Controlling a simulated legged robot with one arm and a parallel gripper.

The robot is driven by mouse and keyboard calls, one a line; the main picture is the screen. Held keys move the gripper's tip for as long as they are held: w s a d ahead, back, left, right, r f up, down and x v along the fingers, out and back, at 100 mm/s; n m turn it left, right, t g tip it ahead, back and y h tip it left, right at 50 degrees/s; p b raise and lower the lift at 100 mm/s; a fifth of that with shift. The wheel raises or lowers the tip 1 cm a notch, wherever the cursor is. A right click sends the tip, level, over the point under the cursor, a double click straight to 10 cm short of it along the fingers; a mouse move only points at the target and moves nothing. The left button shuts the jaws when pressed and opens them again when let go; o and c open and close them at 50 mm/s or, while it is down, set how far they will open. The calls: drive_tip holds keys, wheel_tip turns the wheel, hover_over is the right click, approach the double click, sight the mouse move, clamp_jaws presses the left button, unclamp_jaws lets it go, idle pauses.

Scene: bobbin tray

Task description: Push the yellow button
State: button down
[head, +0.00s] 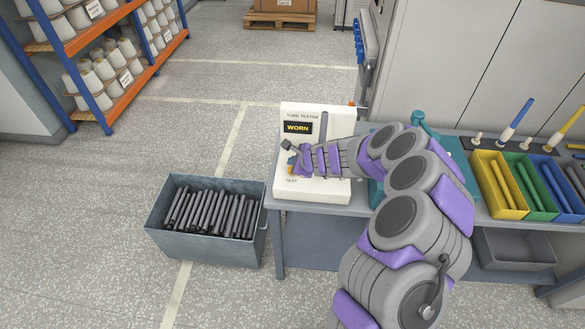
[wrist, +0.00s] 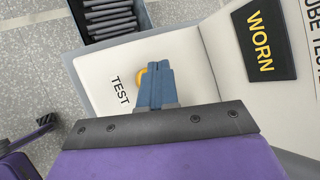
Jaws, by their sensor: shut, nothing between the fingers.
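The white tube tester (head: 312,190) stands at the left end of the bench, its display (head: 298,128) reading WORN. The yellow button (head: 290,170) is low on its face, above the word TEST. In the wrist view only an edge of the yellow button (wrist: 140,77) shows; the rest is hidden behind my fingers. My gripper (head: 293,161) is shut and empty, its blue fingertips (wrist: 156,68) over the button. I cannot tell whether they touch it or whether it is pressed in.
A grey bin (head: 160,238) of dark tubes stands on the floor left of the bench (head: 302,236). Yellow (head: 513,213), green and blue trays of tubes sit on the bench's right part. A shelf (head: 128,77) of bobbins is at the upper left. Open floor lies behind the bin.

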drive_tip(key=shift+r+p, duration=2.15)
drive_tip(key=shift+r, duration=0.4)
drive_tip(key=s+a+r+n+g+y, duration=0.1)
drive_tip(key=s+a+r+n+y, duration=0.3)
drive_tip(key=r, duration=0.7)
drive_tip(key=s+a+r+n+g, duration=0.1)
drive_tip(key=s+r+n+g, duration=0.1)
drive_tip(key=s+r+n, duration=0.35)
drive_tip(key=s+r+n+g, duration=0.1)
drive_tip(key=s+r+n, duration=0.2)
drive_tip(key=s, duration=0.6)
drive_tip(key=s+d+n+g+h, duration=0.2)
drive_tip(key=s+d+h, duration=0.3)
drive_tip(key=s+d, duration=0.7)
drive_tip(key=s+d+n+g+h, duration=0.2)
drive_tip(key=s+d+n+h, duration=0.2)
drive_tip(key=s+d, duration=0.7)
drive_tip(key=s+f+h, duration=0.1)
drive_tip(key=s, duration=0.6)
drive_tip(key=shift+s+d+g, duration=0.3)
drive_tip(key=shift+d+g, duration=0.1)
